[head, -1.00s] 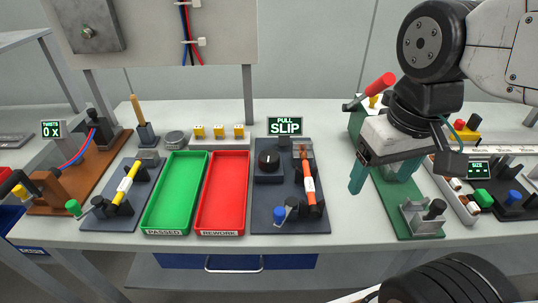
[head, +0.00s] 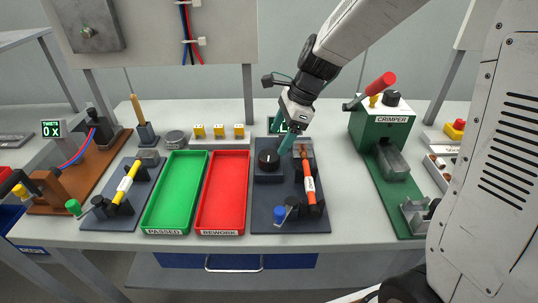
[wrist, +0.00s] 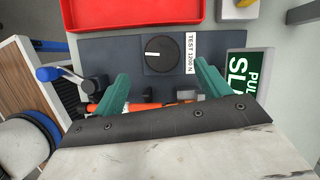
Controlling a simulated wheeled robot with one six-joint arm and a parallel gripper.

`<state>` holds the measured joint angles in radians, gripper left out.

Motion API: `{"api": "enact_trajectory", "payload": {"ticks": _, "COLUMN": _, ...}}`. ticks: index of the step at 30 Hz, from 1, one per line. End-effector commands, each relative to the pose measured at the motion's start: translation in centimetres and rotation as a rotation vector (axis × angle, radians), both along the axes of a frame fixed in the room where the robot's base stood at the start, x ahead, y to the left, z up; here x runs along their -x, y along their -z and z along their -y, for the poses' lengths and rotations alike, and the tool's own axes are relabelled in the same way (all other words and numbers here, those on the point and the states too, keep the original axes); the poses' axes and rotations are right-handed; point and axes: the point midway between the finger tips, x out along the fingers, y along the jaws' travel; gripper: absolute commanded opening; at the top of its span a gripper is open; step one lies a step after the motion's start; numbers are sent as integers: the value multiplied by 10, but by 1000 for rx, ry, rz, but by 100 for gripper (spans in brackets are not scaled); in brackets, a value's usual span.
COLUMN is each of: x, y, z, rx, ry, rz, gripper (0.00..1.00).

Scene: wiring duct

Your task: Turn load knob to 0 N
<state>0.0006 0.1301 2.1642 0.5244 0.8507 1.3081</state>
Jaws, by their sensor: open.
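The load knob (head: 268,158) is a round black dial on a raised block of the dark pull-test plate (head: 262,216). In the wrist view the knob (wrist: 160,53) carries a white pointer mark on its left half, and a "TEST 1200 N" label (wrist: 190,53) lies to its right. My gripper (head: 292,140) is above the plate, just right of the knob in the head view. In the wrist view its two teal fingers (wrist: 161,88) are spread apart and empty, with the knob beyond and between them, not touched. The display (wrist: 244,73) is partly hidden in the head view.
An orange-handled cable piece (head: 309,184) lies in the fixture right of the knob. A blue-knobbed lever (head: 280,213) stands at the plate's front.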

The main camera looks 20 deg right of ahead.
Motion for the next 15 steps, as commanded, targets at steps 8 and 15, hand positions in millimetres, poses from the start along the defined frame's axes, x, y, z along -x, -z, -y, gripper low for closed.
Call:
{"api": "enact_trajectory", "payload": {"ticks": 8, "x": -3, "y": 12, "z": -5, "rx": -8, "ry": 115, "rz": -32, "gripper": 76}}
{"api": "enact_trajectory", "payload": {"ticks": 15, "x": -5, "y": 48, "z": -20, "rx": -7, "ry": 111, "rz": -34, "gripper": 76}}
